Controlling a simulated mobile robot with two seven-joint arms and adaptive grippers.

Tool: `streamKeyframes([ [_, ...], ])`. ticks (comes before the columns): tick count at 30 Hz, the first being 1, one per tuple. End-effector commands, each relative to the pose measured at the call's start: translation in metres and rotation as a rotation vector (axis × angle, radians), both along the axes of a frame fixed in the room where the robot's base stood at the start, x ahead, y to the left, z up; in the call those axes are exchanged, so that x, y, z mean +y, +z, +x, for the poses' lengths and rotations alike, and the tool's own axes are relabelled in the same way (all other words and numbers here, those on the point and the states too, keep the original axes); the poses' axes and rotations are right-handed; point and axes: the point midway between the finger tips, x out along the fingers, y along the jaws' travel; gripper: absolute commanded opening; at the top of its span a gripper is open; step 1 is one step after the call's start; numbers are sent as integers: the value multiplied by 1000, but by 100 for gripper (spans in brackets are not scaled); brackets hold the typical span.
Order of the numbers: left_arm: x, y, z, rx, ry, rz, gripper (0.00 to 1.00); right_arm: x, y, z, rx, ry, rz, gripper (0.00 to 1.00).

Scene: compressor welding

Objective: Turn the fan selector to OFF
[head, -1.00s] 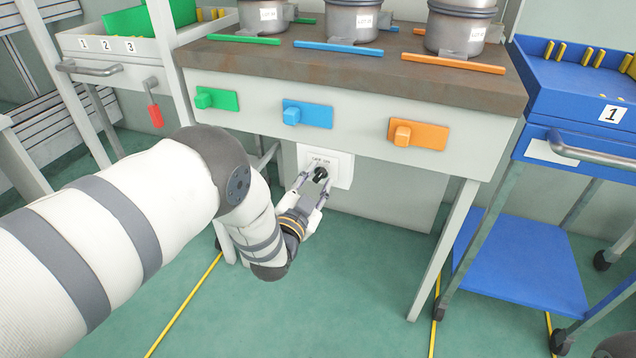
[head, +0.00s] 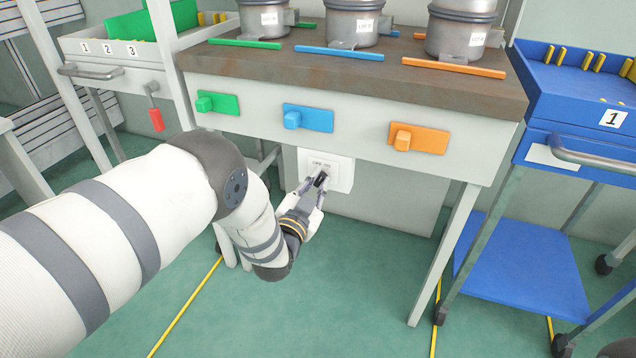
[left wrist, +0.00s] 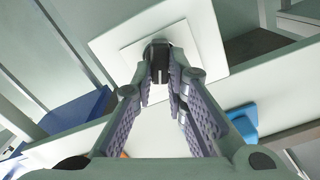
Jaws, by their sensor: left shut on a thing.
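The fan selector is a black knob (head: 321,178) on a square white plate (head: 341,171) mounted below the workbench. Small lettering above the knob is too small to read. My left gripper (head: 318,184) is at the plate, shut on the knob, and its fingers hide part of it. In the left wrist view the knob (left wrist: 160,58) sits between the two fingertips (left wrist: 160,78), in front of the white plate (left wrist: 205,45). I cannot tell which marking the knob points to. My right gripper is not in view.
Green (head: 218,102), blue (head: 308,117) and orange (head: 418,138) blocks with knobs sit on the bench front above the selector. Grey pots (head: 352,22) stand on the bench top. A blue cart (head: 525,262) stands to the right. A bench leg (head: 443,255) stands right of the gripper.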

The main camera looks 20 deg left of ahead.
Motion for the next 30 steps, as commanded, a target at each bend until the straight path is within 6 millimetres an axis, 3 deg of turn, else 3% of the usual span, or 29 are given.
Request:
streamKeyframes([
  [30,7,-2,-1,32,2,-840,0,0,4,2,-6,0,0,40],
])
